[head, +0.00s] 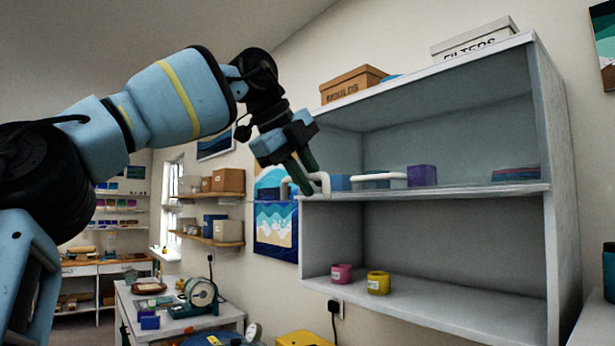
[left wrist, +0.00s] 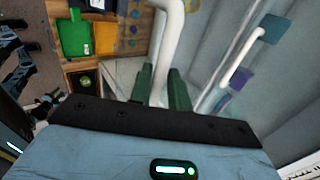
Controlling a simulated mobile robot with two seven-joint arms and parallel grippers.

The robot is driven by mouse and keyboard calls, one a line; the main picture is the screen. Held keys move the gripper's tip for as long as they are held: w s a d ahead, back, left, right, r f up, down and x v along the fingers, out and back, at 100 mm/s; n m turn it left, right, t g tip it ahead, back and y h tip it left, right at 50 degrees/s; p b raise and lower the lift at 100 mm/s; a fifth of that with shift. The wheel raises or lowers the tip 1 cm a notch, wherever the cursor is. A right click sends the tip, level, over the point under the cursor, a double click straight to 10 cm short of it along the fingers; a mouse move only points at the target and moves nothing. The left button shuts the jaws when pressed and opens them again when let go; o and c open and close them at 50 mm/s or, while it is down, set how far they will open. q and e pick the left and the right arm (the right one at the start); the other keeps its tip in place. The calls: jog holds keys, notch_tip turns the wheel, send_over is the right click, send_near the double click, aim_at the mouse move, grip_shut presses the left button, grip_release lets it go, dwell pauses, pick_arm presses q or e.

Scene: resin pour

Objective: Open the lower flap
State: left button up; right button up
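The lower flap's panel cannot be made out; both compartments of the grey cabinet (head: 548,200) look open to view. A white bar handle (head: 325,184) stands out at the cabinet's left front, at the level of the middle shelf. My left gripper (head: 304,188) is at this handle. In the left wrist view the white handle (left wrist: 172,35) runs between the green fingers of my left gripper (left wrist: 160,82), which sit close on both sides of it. A second white handle (head: 384,176) shows further right above the middle shelf. My right gripper is not in view.
A pink pot (head: 341,274) and a yellow pot (head: 378,283) stand in the lower compartment. A purple bin (head: 422,175) is on the middle shelf. Boxes (head: 352,84) sit on top. A worktable (head: 225,318) with a machine stands at the lower left.

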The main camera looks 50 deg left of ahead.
pick_arm(q)
jog(key=shift+s+r, duration=0.1)
jog(key=shift+r, duration=0.05)
jog(key=shift+s+r, duration=0.2)
jog(key=shift+r, duration=0.1)
jog(key=v, duration=0.6)
jog(key=shift+s+r, duration=0.25)
jog(key=shift+s, duration=0.05)
jog(key=shift+a, duration=0.1)
